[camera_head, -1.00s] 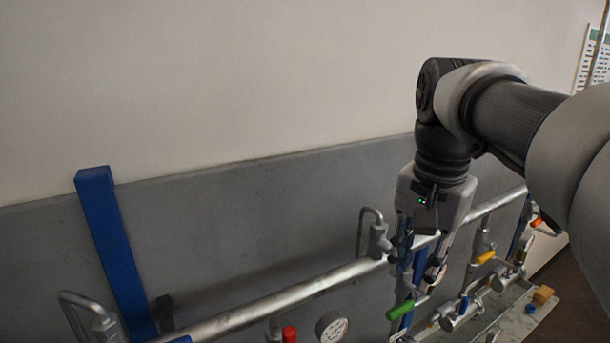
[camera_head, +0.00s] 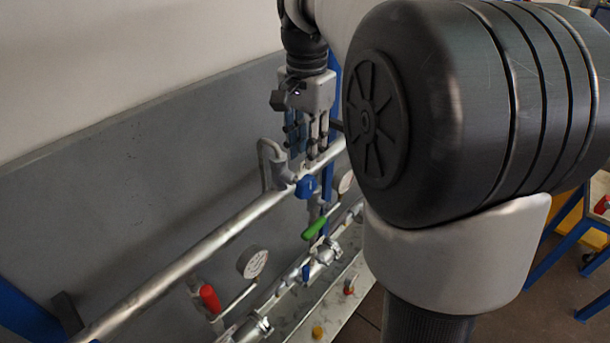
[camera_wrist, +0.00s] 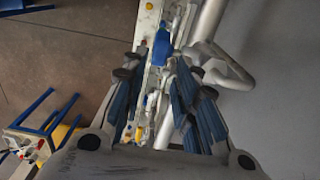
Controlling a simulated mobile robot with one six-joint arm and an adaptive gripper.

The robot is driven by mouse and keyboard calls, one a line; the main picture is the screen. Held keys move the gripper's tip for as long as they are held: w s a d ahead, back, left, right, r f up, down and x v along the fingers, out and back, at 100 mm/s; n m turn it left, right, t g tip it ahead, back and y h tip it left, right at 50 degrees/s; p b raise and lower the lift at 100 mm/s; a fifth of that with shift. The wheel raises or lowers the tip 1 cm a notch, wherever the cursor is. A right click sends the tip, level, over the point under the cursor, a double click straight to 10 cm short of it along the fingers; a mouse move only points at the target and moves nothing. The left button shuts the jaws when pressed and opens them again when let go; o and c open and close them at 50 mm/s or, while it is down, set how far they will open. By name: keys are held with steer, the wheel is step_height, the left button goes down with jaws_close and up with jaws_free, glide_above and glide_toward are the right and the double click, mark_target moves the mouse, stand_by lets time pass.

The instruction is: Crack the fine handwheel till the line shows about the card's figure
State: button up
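A blue knob-like handwheel (camera_head: 306,187) sits on the long silver pipe (camera_head: 205,245), beside a bent tube (camera_head: 268,160). I cannot tell for sure that it is the fine one. A blue part that looks like it shows ahead of my fingers in the wrist view (camera_wrist: 161,48). My gripper (camera_head: 308,152) points down just above and behind this handwheel. In the wrist view my gripper (camera_wrist: 160,78) has its fingers apart with nothing between the pads. A white dial gauge (camera_head: 252,262) stands at lower left, its reading too small to read. I see no card now.
A red handle (camera_head: 210,298) and a green handle (camera_head: 315,228) stick out from lower piping. A second gauge (camera_head: 346,182) is partly hidden by my arm. A grey panel (camera_head: 130,180) stands behind the pipe. A blue-framed table (camera_wrist: 45,125) stands on the floor.

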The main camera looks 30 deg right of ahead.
mark_target(306, 178)
step_height(306, 178, down, 7)
stand_by(0.3)
steer(key=shift+c, duration=0.5)
jaws_close()
